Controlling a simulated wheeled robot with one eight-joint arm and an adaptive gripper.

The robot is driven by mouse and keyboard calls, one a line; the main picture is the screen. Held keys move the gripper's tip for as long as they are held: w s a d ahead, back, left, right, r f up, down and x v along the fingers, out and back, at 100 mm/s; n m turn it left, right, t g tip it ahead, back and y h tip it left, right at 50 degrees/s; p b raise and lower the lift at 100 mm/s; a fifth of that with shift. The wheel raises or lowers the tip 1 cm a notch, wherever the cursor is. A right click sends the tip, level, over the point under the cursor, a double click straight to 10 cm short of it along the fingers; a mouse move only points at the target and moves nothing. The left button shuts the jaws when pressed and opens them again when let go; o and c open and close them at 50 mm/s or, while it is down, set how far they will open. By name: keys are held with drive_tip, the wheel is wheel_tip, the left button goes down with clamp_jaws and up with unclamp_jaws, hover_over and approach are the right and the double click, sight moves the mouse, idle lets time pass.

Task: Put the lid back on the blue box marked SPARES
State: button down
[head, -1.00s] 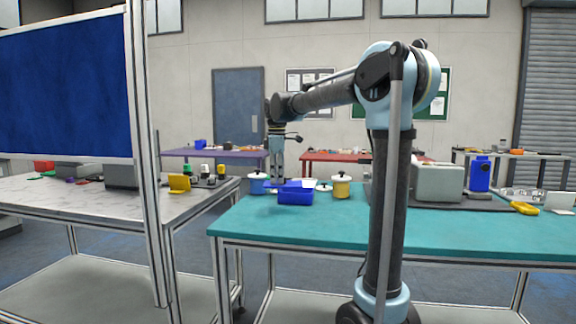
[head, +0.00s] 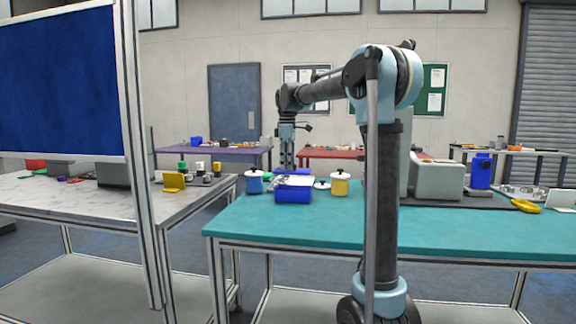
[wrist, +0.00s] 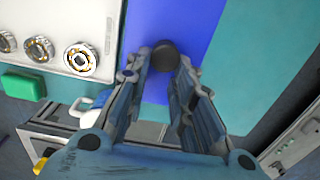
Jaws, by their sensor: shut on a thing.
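The blue box (head: 293,196) stands on the teal table. No SPARES marking is readable. In the wrist view my gripper (wrist: 163,75) is shut on the round black knob (wrist: 164,55) of a flat blue lid (wrist: 195,25). In the head view my gripper (head: 287,168) points down, at the far side of the box. The lid is hard to separate from the box there, so I cannot tell whether they touch. In the wrist view, the lid hides what lies under it.
A blue pot (head: 254,183) stands left of the box and a yellow pot (head: 339,184) right of it. A grey machine (head: 436,182) stands further right. In the wrist view, a white tray with bearings (wrist: 81,58) and a green block (wrist: 23,84) lie left.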

drive_tip(key=shift+w+d, duration=0.2)
drive_tip(key=shift+f, duration=3.1)
drive_tip(key=shift+f, duration=0.1)
drive_tip(key=c, duration=1.3)
unclamp_jaws()
drive_tip(key=o, duration=0.5)
